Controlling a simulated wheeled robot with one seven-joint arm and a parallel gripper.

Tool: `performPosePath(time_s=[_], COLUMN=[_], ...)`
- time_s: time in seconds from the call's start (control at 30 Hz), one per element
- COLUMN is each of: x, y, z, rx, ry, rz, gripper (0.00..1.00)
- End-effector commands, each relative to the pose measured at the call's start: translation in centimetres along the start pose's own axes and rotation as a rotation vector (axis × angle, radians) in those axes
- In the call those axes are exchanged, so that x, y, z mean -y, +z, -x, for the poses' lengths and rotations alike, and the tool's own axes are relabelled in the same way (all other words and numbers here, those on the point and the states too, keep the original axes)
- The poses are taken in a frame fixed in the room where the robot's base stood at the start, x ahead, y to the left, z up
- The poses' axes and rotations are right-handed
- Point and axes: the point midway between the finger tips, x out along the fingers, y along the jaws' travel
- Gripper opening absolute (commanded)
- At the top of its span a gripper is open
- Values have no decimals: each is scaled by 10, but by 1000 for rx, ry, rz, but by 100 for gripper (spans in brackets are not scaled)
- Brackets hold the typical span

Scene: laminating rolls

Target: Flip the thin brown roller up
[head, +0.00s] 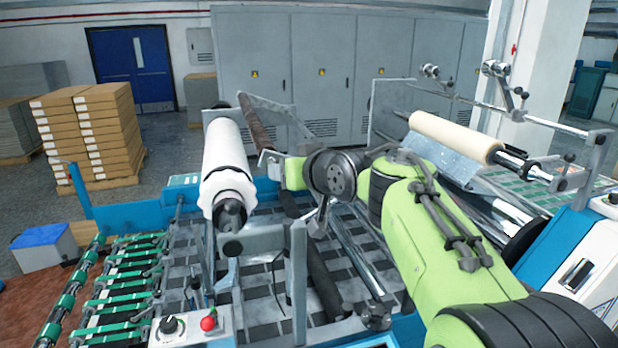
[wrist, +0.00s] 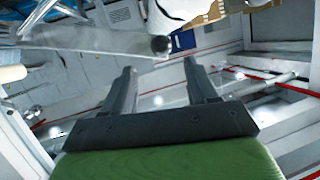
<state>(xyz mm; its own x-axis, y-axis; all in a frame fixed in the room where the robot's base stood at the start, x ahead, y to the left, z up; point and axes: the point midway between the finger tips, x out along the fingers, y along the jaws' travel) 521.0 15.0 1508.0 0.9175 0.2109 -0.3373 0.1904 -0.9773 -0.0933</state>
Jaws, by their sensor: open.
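The thin brown roller (head: 257,122) is tilted in the head view, beside the big white roll, its near end close to a grey bracket. My gripper (head: 268,160) is just below that near end, partly hidden by its own hand. In the wrist view my gripper (wrist: 158,68) has its two fingers apart with nothing between them. A long greyish bar (wrist: 95,42) with a dark round end lies just beyond the fingertips there; I cannot tell whether it is the brown roller.
The white roll (head: 226,160) stands left of my gripper, on the machine frame. A cream roll (head: 455,137) is at the right. A red-button control box (head: 190,327) is at the front. Grey cabinets (head: 310,75) and stacked cartons (head: 88,135) stand behind.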

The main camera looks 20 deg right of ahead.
Motion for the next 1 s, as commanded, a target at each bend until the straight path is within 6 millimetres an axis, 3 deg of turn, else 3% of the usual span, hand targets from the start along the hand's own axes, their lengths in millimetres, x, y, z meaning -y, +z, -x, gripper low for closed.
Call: performPosePath(time_s=[0.2,0.33,0.5,0.87,0.93,1.0], x=[-2,-1,-1,0,4,11], y=[4,2,2,3,18,55], z=[61,84,96,96,100,109], rx=[-4,-3,0,2,29,102], ry=[4,2,1,1,8,27], rz=[0,0,-1,-1,-8,-21], gripper=[58,58,58,58,58,58])
